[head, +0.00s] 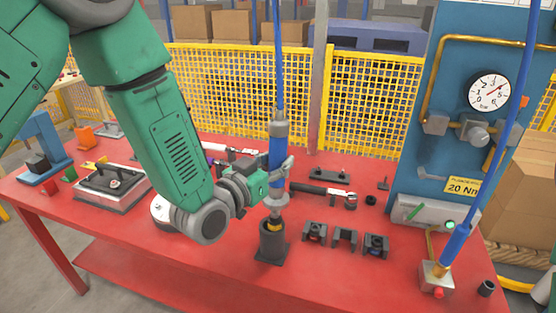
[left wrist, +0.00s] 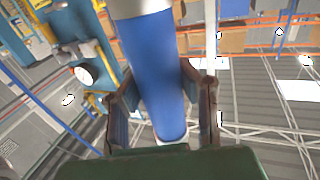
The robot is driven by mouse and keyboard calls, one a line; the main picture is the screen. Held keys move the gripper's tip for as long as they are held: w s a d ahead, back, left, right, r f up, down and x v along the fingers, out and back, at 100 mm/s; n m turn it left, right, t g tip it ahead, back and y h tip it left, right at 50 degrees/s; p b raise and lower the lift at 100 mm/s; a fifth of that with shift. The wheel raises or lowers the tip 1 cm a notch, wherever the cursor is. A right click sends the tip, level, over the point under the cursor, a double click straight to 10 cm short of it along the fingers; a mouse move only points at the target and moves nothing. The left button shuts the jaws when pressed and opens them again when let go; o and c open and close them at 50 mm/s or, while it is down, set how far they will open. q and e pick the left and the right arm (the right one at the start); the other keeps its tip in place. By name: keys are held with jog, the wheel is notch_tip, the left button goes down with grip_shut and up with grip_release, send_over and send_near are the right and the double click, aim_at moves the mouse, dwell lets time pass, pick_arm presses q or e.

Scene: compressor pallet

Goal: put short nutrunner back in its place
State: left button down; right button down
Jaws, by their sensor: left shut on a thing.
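The short nutrunner (head: 277,146) is a blue upright tool with grey ends, hanging on a blue hose (head: 279,60). My left gripper (head: 281,172) is shut around its body from the left. In the left wrist view the blue body (left wrist: 153,70) stands between the two fingers of my left gripper (left wrist: 164,100). Below the tool stands a dark cup-shaped holder (head: 271,243) on the red table, with a bit of yellow at its mouth. The tool's lower tip is at the holder's mouth; I cannot tell how far inside it is. My right gripper is not in view.
Black clamp blocks (head: 345,238) stand right of the holder on the red table (head: 230,258). A dark hand tool (head: 322,191) lies behind them. Another blue tool (head: 456,243) stands in a metal block at the right. A blue gauge panel (head: 440,110) rises at the back right.

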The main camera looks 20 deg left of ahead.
pick_arm(q)
jog(key=c, duration=1.3)
grip_release()
jog(key=shift+d+r, duration=0.1)
jog(key=shift+o, duration=0.9)
jog(key=shift+d, duration=0.1)
jog(key=shift+s+a, duration=0.3)
jog(key=shift+s, duration=0.1)
jog(key=v, duration=1.1)
